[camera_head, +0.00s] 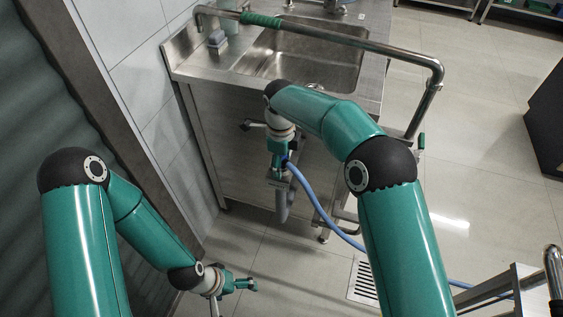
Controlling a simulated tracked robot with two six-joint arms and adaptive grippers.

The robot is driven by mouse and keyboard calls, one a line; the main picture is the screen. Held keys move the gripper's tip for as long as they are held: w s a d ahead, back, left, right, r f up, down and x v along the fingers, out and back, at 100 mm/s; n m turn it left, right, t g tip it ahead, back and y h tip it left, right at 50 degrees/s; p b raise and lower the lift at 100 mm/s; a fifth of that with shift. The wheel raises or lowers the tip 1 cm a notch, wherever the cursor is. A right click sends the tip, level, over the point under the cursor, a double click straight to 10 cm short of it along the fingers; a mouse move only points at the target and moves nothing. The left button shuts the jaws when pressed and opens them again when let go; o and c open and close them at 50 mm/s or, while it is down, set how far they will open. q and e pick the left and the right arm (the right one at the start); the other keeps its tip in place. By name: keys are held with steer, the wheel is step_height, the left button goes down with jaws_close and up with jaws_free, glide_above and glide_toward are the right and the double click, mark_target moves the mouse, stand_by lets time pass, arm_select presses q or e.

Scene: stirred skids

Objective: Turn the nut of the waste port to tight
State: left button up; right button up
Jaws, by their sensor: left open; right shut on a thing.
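My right gripper (279,166) reaches down in front of the sink cabinet. It is shut at the upper end of a blue hose (316,201), where the hose meets a grey waste pipe (282,203). The nut of the waste port is mostly hidden by the fingers, and I cannot tell how far it is turned. My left gripper (251,284) is open and empty, low over the tiled floor at the bottom of the view, well apart from the pipe.
The steel sink (306,62) stands above the pipe. A bent metal rail (340,38) with a green sleeve crosses it. A floor drain grate (364,282) lies right of the pipe. A metal frame (519,289) stands at lower right. A ribbed shutter (52,130) borders the left.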

steer(key=shift+r+m, duration=0.1)
steer(key=shift+m, duration=0.2)
stand_by(0.4)
steer(key=o, duration=1.2)
steer(key=shift+c, duration=0.2)
step_height(320, 180, up, 12)
steer(key=shift+f, duration=0.1)
steer(key=shift+f, duration=0.1)
